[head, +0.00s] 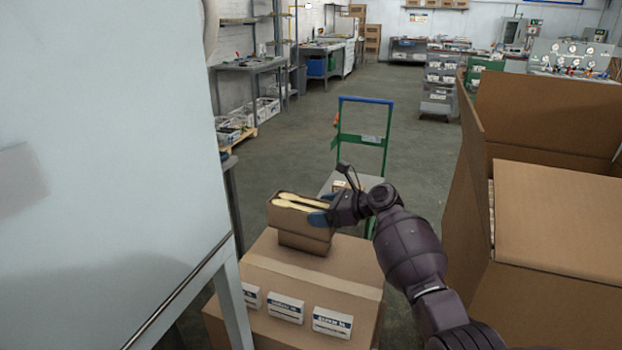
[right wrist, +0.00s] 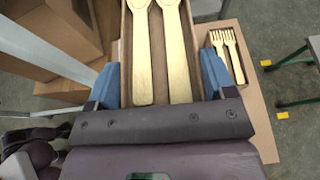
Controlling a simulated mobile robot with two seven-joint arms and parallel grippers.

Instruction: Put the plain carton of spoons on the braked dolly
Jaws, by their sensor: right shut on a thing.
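The plain brown carton of spoons (head: 300,218) is held in my right gripper (head: 325,212) in the head view, with pale wooden spoons showing at its open top. In the right wrist view, the blue fingers of my right gripper (right wrist: 160,88) are closed on both sides of the carton (right wrist: 126,45), around two spoon handles. The carton is over a large brown carton (head: 345,262); I cannot tell whether it touches it. The dolly (head: 362,140) has a green frame with a blue top bar and stands behind; its platform is partly hidden by my arm. My left gripper is out of view.
A smaller carton of wooden forks (right wrist: 228,52) lies beside the held carton. Large open cartons (head: 555,220) stand at right, a pale panel (head: 110,150) at left. White labels (head: 285,307) mark the large carton's front. Floor beyond the dolly is clear.

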